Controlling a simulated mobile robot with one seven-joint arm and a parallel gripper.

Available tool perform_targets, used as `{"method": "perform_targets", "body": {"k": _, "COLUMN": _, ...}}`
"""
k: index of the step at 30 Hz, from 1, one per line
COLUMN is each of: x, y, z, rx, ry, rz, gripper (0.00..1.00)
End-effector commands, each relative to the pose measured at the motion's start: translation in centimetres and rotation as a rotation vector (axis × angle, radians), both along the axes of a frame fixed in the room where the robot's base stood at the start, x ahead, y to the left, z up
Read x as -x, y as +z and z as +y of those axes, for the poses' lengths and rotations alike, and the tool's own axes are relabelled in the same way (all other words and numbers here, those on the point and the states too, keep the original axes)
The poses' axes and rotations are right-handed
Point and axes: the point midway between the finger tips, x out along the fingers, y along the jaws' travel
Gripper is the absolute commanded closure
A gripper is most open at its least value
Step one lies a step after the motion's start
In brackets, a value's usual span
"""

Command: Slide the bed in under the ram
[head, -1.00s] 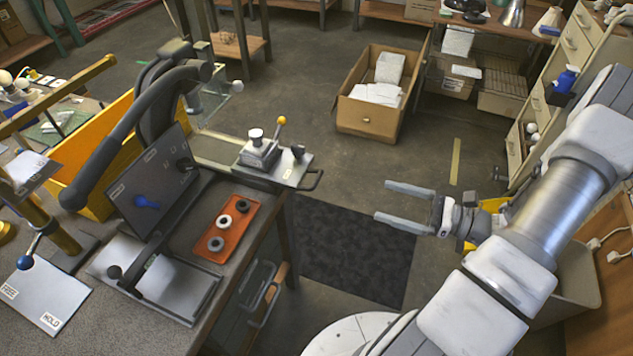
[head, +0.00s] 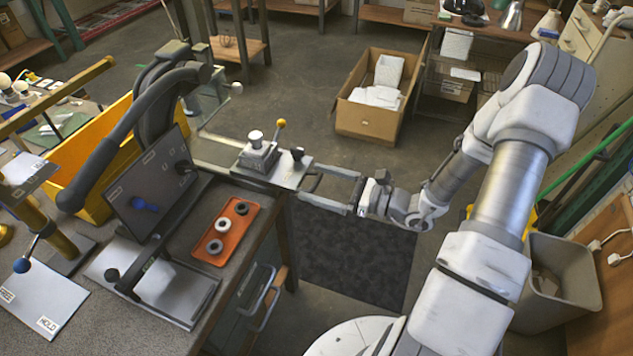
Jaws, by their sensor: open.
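The bed (head: 288,181) is a flat grey metal plate on pale rails, drawn out over the bench's right edge. It carries a grey block with a white-topped part (head: 257,148), a yellow-knobbed lever (head: 281,124) and a dark knob (head: 297,154). The ram is probably within the dark press (head: 165,95) to the left; its lower end is hidden. My gripper (head: 308,183) is open at the bed's right end, its fingers pointing left. The fingertips are around or beside the bed's dark pull handle; contact is unclear.
An orange tray (head: 234,229) with several rings lies on the bench in front of the bed. A tilted dark panel (head: 150,185) stands left of it. A cardboard box (head: 365,118) is on the floor behind. A dark mat (head: 350,260) lies below my gripper.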

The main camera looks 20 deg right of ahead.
Motion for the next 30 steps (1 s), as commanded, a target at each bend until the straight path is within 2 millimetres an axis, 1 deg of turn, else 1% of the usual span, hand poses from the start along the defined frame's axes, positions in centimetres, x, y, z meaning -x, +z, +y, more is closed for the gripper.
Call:
{"method": "perform_targets", "body": {"k": 3, "x": -0.32, "y": -0.01, "z": 0.47, "rx": 0.0, "ry": 0.001, "rz": 0.0, "gripper": 0.0}}
{"method": "perform_targets", "body": {"k": 11, "x": -0.37, "y": 0.0, "z": 0.52, "rx": 0.0, "ry": 0.0, "rz": 0.0, "gripper": 0.0}}
{"method": "perform_targets", "body": {"k": 12, "x": -0.37, "y": 0.0, "z": 0.52, "rx": 0.0, "ry": 0.0, "rz": 0.0, "gripper": 0.07}}
{"method": "perform_targets", "body": {"k": 17, "x": -0.34, "y": 0.0, "z": 0.52, "rx": 0.0, "ry": 0.001, "rz": 0.0, "gripper": 0.36}}
{"method": "perform_targets", "body": {"k": 18, "x": -0.32, "y": 0.0, "z": 0.53, "rx": 0.0, "ry": 0.001, "rz": 0.0, "gripper": 0.43}}
{"method": "perform_targets", "body": {"k": 23, "x": -0.28, "y": -0.01, "z": 0.55, "rx": -0.001, "ry": 0.003, "rz": 0.001, "gripper": 0.72}}
{"method": "perform_targets", "body": {"k": 24, "x": -0.26, "y": -0.01, "z": 0.56, "rx": -0.001, "ry": 0.003, "rz": 0.002, "gripper": 0.79}}
{"method": "perform_targets", "body": {"k": 26, "x": -0.25, "y": -0.02, "z": 0.58, "rx": 0.0, "ry": 0.003, "rz": 0.002, "gripper": 0.9}}
{"method": "perform_targets", "body": {"k": 27, "x": -0.24, "y": -0.02, "z": 0.58, "rx": 0.0, "ry": 0.004, "rz": 0.002, "gripper": 0.97}}
{"method": "perform_targets", "body": {"k": 28, "x": -0.23, "y": -0.02, "z": 0.59, "rx": 0.0, "ry": 0.004, "rz": 0.002, "gripper": 1.0}}
{"method": "perform_targets", "body": {"k": 30, "x": -0.21, "y": -0.02, "z": 0.6, "rx": -0.001, "ry": 0.004, "rz": 0.003, "gripper": 1.0}}
